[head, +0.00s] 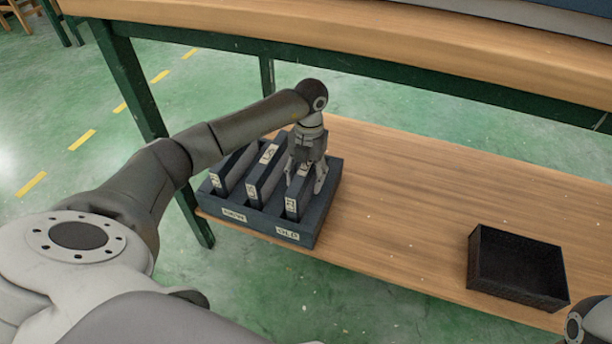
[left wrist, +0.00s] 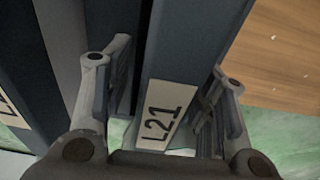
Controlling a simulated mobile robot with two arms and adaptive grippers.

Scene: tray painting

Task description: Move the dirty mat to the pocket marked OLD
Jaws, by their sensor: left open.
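A dark blue rack (head: 260,224) stands at the left end of the wooden shelf, with an OLD label (head: 287,233) at the right of its front wall. Several dark slabs stand upright in it: a left one (head: 233,167), a middle one (head: 264,178) and a right one (head: 292,207) behind the OLD label. I cannot tell which is the dirty mat. My left gripper (head: 306,188) is open at the right slab, fingers on either side. In the left wrist view a slab labelled L21 (left wrist: 162,112) stands between the open fingertips (left wrist: 165,75). My right gripper is not in view.
An open black box (head: 520,268) sits on the shelf at the right. The shelf between rack and box (head: 400,225) is clear. A second label (head: 234,214), hard to read, is on the rack's front left. A thick wooden tabletop (head: 350,45) overhangs behind.

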